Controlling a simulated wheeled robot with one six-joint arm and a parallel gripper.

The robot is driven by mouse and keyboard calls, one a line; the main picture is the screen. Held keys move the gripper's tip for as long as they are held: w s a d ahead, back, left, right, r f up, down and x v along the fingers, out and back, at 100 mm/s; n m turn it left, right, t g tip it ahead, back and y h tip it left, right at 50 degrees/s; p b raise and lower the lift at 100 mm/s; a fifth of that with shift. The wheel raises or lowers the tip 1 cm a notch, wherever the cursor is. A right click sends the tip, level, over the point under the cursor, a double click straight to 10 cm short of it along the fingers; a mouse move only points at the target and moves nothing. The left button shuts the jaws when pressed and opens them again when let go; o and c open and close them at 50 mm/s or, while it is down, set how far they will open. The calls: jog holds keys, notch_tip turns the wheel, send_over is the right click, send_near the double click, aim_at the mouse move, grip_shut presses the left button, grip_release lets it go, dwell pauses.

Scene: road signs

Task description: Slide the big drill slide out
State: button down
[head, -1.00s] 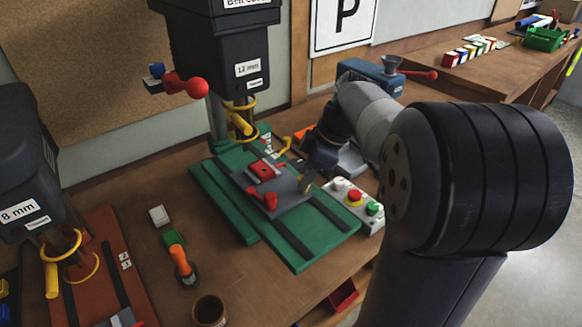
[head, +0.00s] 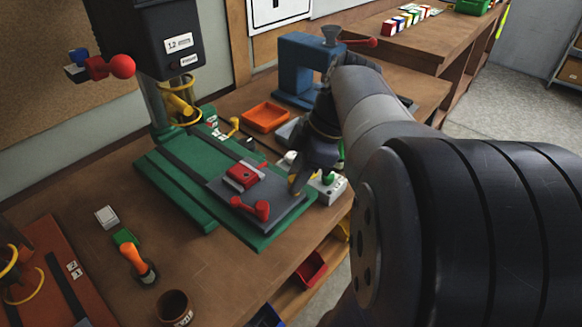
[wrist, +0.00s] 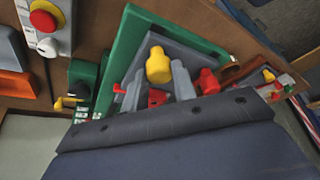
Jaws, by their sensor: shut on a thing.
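The big drill (head: 150,35), labelled 12 mm, stands over a green base (head: 190,160) with dark rails. Its grey slide plate (head: 273,192) sits near the front end of the base, well clear of the drill column. A red block (head: 243,175) and a red lever (head: 250,208) are on the plate. The fingertips are partly hidden in the head view.
An orange tray (head: 265,117) and a blue press (head: 300,65) are behind.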

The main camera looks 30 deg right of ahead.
jog(key=shift+s, duration=0.15)
jog(key=c, duration=1.1)
grip_release()
jog(key=shift+s+d, duration=0.1)
jog(key=v, duration=1)
jog(key=shift+d+r, duration=0.1)
jog(key=shift+r, duration=0.3)
jog(key=x, duration=1)
jog(key=shift+f, duration=0.2)
jog(key=shift+w+a+f, duration=0.2)
jog(key=shift+w+a, duration=0.3)
jog(key=shift+w, duration=0.4)
